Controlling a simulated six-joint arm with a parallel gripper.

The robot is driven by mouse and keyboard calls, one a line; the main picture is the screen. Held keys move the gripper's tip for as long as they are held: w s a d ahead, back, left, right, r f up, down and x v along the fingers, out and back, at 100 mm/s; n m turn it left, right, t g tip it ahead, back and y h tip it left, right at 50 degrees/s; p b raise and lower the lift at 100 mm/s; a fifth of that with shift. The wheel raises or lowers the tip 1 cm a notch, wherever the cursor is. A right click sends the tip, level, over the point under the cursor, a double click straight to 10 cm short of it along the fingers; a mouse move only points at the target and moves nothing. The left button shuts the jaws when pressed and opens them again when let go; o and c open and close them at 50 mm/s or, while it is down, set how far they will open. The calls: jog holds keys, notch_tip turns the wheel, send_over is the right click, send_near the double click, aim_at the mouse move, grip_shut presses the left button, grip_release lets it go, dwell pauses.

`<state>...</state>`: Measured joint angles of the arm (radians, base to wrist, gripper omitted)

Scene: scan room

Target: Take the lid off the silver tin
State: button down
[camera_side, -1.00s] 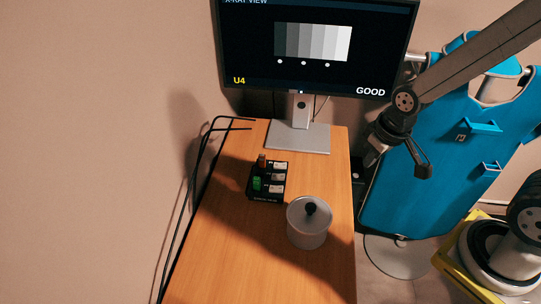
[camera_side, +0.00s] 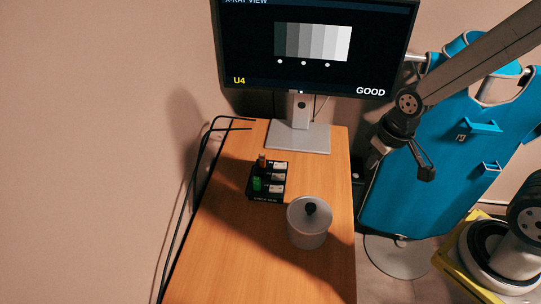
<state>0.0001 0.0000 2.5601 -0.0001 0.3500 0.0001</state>
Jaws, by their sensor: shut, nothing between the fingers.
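The silver tin (camera_side: 307,238) stands upright on the wooden table, near its right edge.
A small black holder (camera_side: 266,196) with a green and a reddish piece stands left of the tin. A monitor (camera_side: 299,142) stands at the table's back. Black cables (camera_side: 196,160) run along the left edge. A blue apron (camera_side: 400,205) hangs at right. The table's front (camera_side: 240,275) is clear.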

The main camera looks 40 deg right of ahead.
jog(key=shift+c, duration=1.3)
grip_release()
jog(key=n+g, duration=0.3)
jog(key=n, duration=1.1)
send_over(311, 207)
notch_tip(311, 207, down, 7)
jog(key=shift+f, duration=0.1)
